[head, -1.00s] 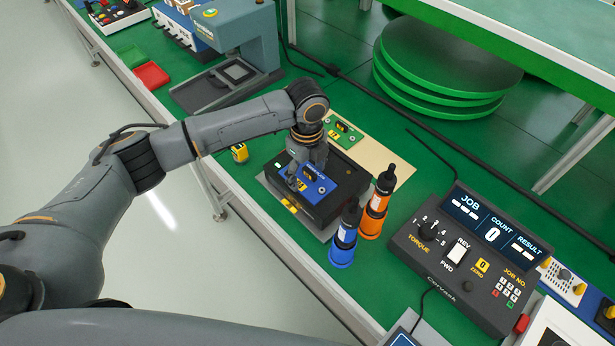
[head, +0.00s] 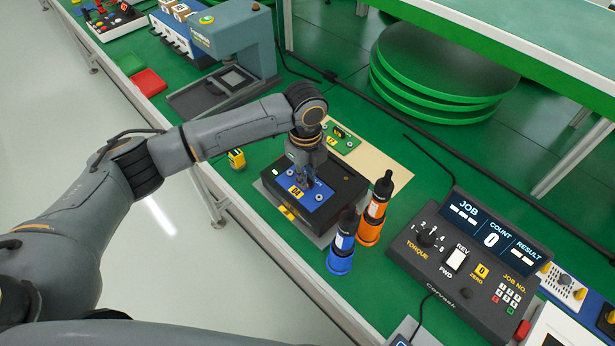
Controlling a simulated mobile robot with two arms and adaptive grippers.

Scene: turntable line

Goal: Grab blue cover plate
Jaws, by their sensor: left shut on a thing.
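The blue cover plate (head: 315,201) has a yellow number label and small round fasteners. It lies on top of a black box-shaped unit (head: 345,190) on the green bench. My left gripper (head: 304,184) points down at the middle of the plate and is shut on it. The fingers and wrist hide the plate's far part, and the exact grip point is too small to make out. I cannot see a gap between plate and unit. My right gripper is out of view.
A blue driver (head: 341,258) and an orange driver (head: 371,226) stand close to the unit's right. A torque controller (head: 465,265) is further right. A green plate (head: 340,140) lies behind, and a yellow block (head: 236,158) lies to the left.

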